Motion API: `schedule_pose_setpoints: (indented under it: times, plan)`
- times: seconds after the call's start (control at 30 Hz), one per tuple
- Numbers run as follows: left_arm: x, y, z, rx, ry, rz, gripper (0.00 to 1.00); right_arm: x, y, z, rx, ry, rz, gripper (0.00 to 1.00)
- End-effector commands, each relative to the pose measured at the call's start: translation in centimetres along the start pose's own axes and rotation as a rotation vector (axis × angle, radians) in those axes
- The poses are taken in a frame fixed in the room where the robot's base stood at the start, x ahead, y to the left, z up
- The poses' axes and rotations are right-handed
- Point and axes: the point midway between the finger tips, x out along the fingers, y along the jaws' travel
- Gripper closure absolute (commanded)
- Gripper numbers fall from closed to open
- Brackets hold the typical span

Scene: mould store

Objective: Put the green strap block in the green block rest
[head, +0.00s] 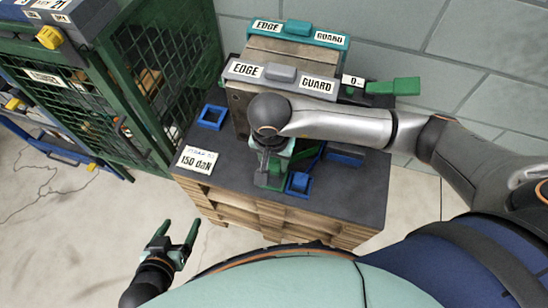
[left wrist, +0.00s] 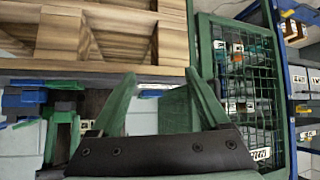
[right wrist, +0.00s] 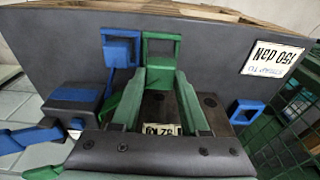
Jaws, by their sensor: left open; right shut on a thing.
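My right gripper (right wrist: 161,78) is shut on the green strap block (right wrist: 160,74), low over the dark top; its fingers hide most of the block. The green block rest (right wrist: 161,42), a square green frame, is just beyond the fingertips in the right wrist view. In the head view this rest (head: 268,182) shows below the right gripper. I cannot tell whether the block touches the rest. A green strap piece (head: 309,157) slants beside the gripper. My left gripper (head: 174,240) is open and empty, low in front of the wooden stack.
A blue frame (head: 298,184) adjoins the green rest; another blue frame (head: 211,117) lies at left. A mould with edge guards (head: 282,76) stands behind. A green mesh cage (head: 150,75) stands left.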

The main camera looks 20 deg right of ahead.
Motion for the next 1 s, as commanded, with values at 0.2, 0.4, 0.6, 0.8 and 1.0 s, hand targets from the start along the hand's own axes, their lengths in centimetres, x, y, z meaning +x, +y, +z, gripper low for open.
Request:
schedule_pose_setpoints:
  times: [0.2,0.4,0.6,0.8,1.0]
  plan:
    - [0.3,-0.5,-1.6,0.023,0.08,-0.011,0.21,1.1,0.0,0.1,-0.001,0.0,-0.001,1.0]
    - [0.3,-0.8,-3.0,0.038,0.137,-0.018,0.21,1.6,0.0,0.2,0.0,0.0,-0.001,1.0]
    - [0.2,-0.9,-3.6,0.047,0.165,-0.022,0.21,1.9,0.0,0.2,0.0,0.0,-0.001,1.0]
    - [0.2,-0.9,-3.8,0.048,0.17,-0.022,0.21,1.9,0.0,0.2,0.0,0.0,-0.001,1.0]
    - [0.2,-0.9,-3.8,0.048,0.169,-0.022,0.21,1.9,0.0,0.2,0.0,0.0,-0.001,1.0]
